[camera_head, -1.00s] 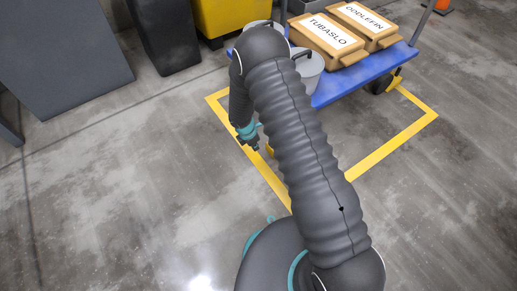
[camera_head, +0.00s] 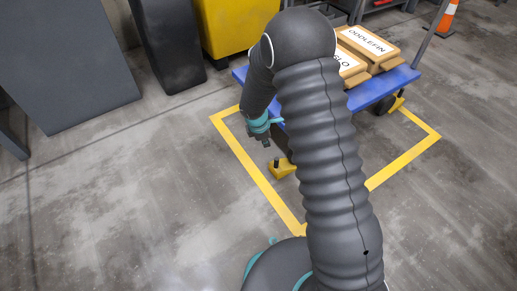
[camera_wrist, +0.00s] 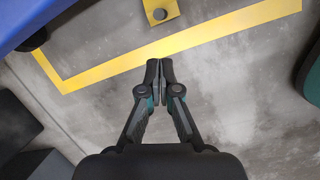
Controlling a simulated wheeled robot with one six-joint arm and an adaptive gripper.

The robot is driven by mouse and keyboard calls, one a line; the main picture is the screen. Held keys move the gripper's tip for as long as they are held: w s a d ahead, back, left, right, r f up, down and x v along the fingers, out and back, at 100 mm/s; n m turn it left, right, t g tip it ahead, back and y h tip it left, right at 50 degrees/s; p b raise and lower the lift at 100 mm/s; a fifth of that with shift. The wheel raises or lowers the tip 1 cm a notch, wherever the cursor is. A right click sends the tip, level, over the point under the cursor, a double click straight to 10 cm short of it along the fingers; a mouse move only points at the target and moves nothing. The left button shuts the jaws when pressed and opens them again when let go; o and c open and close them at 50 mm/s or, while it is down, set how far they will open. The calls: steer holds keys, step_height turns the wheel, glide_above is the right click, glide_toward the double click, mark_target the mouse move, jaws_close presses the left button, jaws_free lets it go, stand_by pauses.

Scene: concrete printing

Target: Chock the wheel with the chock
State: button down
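A yellow chock (camera_head: 283,169) with a black knob lies on the floor by the left yellow line, inside the marked area. It also shows at the top of the wrist view (camera_wrist: 158,14), ahead of my gripper and apart from it. My gripper (camera_head: 266,142) hangs above the floor up-left of the chock in the head view. In the wrist view its fingers (camera_wrist: 160,70) are together with nothing between them. My arm hides part of the cart.
Cardboard boxes (camera_head: 372,44) lie on the cart. A yellow bin (camera_head: 232,25) and a dark bin (camera_head: 168,45) stand behind at the left. An orange cone (camera_head: 447,18) is at the far right. The floor left of the yellow line (camera_head: 252,170) is clear.

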steer(key=s+d+r+m, duration=0.3)
steer(key=r, duration=0.6)
steer(key=s+d+r+m+t, duration=0.1)
steer(key=s+d+r+m, duration=0.25)
steer(key=r, duration=0.45)
steer(key=s+d+r+m, duration=0.3)
steer(key=s+r+m, duration=0.1)
steer(key=r, duration=0.5)
steer(key=s+d+r+m+t+y, duration=0.1)
steer(key=s+r+m, duration=0.3)
steer(key=s, duration=0.6)
steer(key=s+d+r+m+t+y, duration=0.1)
steer(key=s+d+r+m, duration=0.1)
steer(key=s+r+m, duration=0.3)
steer(key=s, duration=0.4)
steer(key=shift+s+d+m+t, duration=0.3)
steer(key=shift+s+d+m, duration=0.05)
steer(key=shift+s, duration=0.05)
